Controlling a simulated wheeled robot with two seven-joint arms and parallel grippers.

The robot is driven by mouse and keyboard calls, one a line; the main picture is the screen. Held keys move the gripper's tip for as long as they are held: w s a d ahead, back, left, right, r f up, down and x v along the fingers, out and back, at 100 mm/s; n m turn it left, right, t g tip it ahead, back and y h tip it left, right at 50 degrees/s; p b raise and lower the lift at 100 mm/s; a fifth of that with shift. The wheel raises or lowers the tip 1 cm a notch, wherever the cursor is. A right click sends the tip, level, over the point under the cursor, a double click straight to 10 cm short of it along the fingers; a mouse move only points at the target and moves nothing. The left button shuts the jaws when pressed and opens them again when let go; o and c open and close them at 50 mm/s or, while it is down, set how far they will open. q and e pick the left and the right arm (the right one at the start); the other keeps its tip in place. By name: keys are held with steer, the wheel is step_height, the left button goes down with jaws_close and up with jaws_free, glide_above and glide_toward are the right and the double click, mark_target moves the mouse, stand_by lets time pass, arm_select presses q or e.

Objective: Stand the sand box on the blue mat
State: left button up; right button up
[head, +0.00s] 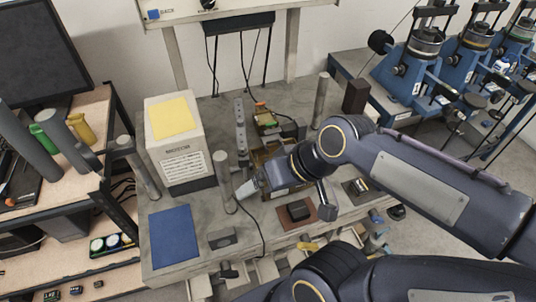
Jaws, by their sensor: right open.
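The blue mat (174,235) lies flat and bare on the grey bench top at the front left. A tan-brown box-like thing (270,160) shows partly behind my right gripper (248,189); I cannot tell for sure that it is the sand box. My right gripper is open, low over the middle of the bench, to the right of the mat and pointing left. My wrist hides part of the tan-brown thing, and I cannot tell whether the fingers touch it. My left gripper is not in view.
A tall cream box-shaped unit (183,165) with a yellow mat (172,118) on top stands behind the blue mat. A grey post (226,182) and a small grey block (222,238) stand right of the mat. A dark block (298,210) sits on a brown mat (284,222).

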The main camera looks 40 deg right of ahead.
mark_target(265, 119)
steer(key=w+d+h, duration=0.1)
steer(key=w+d, duration=0.3)
steer(key=w, duration=0.1)
steer(key=w+d+f+m, duration=0.1)
steer(key=w+d, duration=0.4)
steer(key=w, duration=0.1)
steer(key=w+d+g+h+b, duration=0.1)
steer(key=w+d, duration=0.3)
steer(key=w, duration=0.2)
steer(key=shift+w+d+f+m+h, duration=0.25)
steer(key=shift+m+h, duration=0.05)
steer(key=w+d+f+h+b, duration=0.1)
steer(key=w+f, duration=0.1)
steer(key=w, duration=0.1)
steer(key=w+d+f+h+b, duration=0.1)
steer(key=w+d, duration=0.1)
steer(key=w, duration=0.1)
steer(key=w+d+f+b, duration=0.2)
steer(key=shift+w+d+f+g+h, duration=0.25)
steer(key=shift+w+f+g+h, duration=0.05)
steer(key=shift+w+h, duration=0.1)
steer(key=x, duration=0.4)
steer(key=p+x, duration=0.1)
steer(key=x, duration=0.1)
steer(key=shift+s+d+f, duration=0.1)
steer(key=shift+d+f, duration=0.2)
steer(key=shift+f, duration=0.4)
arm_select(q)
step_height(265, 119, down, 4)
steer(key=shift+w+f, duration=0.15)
